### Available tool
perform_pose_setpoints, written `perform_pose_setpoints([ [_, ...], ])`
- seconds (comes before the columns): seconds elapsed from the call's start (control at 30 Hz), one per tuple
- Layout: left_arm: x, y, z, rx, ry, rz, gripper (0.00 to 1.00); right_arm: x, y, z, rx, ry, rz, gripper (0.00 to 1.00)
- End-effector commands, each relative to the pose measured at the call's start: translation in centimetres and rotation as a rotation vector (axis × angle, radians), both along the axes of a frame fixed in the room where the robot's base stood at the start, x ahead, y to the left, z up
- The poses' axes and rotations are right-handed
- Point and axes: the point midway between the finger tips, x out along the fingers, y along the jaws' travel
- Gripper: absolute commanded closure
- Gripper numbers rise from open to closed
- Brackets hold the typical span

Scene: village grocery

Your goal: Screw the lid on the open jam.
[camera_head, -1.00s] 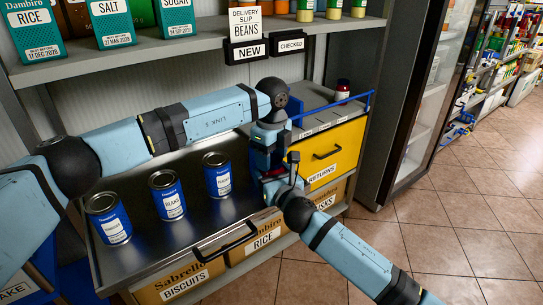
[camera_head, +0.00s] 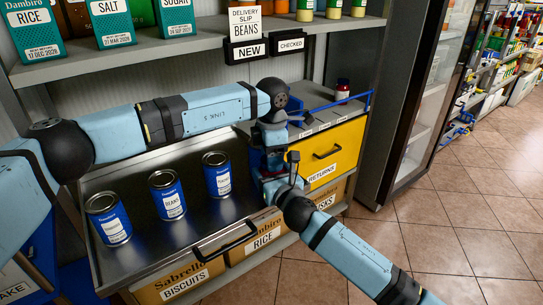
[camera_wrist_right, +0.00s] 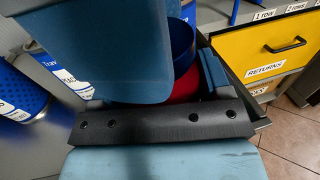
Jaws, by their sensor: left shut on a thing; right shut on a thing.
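My left gripper (camera_head: 269,154) points down from its bent wrist, directly over my right gripper (camera_head: 279,178), in front of the yellow drawer. The two nearly meet, so the head view hides most of what they hold. In the right wrist view, a red rounded thing, seemingly the open jam (camera_wrist_right: 186,86), sits between my right jaws, which are shut on it. A dark blue round piece, seemingly the lid (camera_wrist_right: 181,45), is just above it, beside the large blue body of my left gripper. Whether the lid and jam touch is hidden.
Several blue cans stand on the metal counter (camera_head: 245,200) at left. A small dark jar (camera_head: 342,90) stands on the grey top above the yellow returns drawer (camera_head: 335,150), behind a blue rail (camera_head: 345,104). A shelf (camera_head: 200,55) with boxes hangs above. Floor at right is clear.

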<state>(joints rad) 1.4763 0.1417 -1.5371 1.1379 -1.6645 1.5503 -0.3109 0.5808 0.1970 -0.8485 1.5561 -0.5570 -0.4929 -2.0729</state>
Motion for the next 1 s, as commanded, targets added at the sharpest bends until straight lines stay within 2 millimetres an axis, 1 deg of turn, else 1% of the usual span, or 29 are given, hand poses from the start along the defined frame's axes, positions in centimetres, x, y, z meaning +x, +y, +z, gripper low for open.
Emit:
perform_pose_setpoints([
  [0.03, -0.01, -0.01, 0.03, 0.000, 0.000, -0.104, 0.70, 0.03, -0.04, -0.04, 0.000, 0.001, -0.001, 0.95],
  [0.2, -0.01, -0.02, 0.00, -0.001, 0.000, -0.484, 0.70, 0.03, -0.05, -0.04, 0.000, 0.001, -0.001, 0.95],
  [0.3, -0.03, -0.02, -0.03, -0.001, 0.000, -0.699, 0.70, 0.03, -0.05, -0.04, 0.000, 0.001, -0.001, 0.95],
  [0.4, -0.03, -0.02, -0.04, -0.001, 0.000, -0.878, 0.70, 0.03, -0.05, -0.03, 0.000, 0.001, -0.001, 0.95],
  [0.47, -0.03, -0.02, -0.05, -0.001, 0.000, -0.941, 0.70, 0.03, -0.05, -0.03, 0.000, 0.001, -0.001, 0.95],
  [0.6, -0.03, -0.02, -0.05, -0.001, 0.000, -0.932, 0.70, 0.03, -0.04, -0.04, 0.000, 0.001, -0.001, 0.95],
  [0.63, -0.03, -0.02, -0.05, -0.001, 0.000, -0.932, 0.35, 0.03, -0.04, -0.04, 0.000, 0.001, -0.001, 0.95],
  [0.73, -0.03, -0.02, -0.05, -0.001, 0.000, -0.931, 0.12, 0.03, -0.04, -0.04, 0.000, 0.001, -0.001, 0.95],
  [1.0, -0.01, -0.01, 0.00, -0.001, 0.000, -0.929, 0.12, 0.02, -0.05, -0.03, 0.000, 0.001, -0.001, 0.95],
])
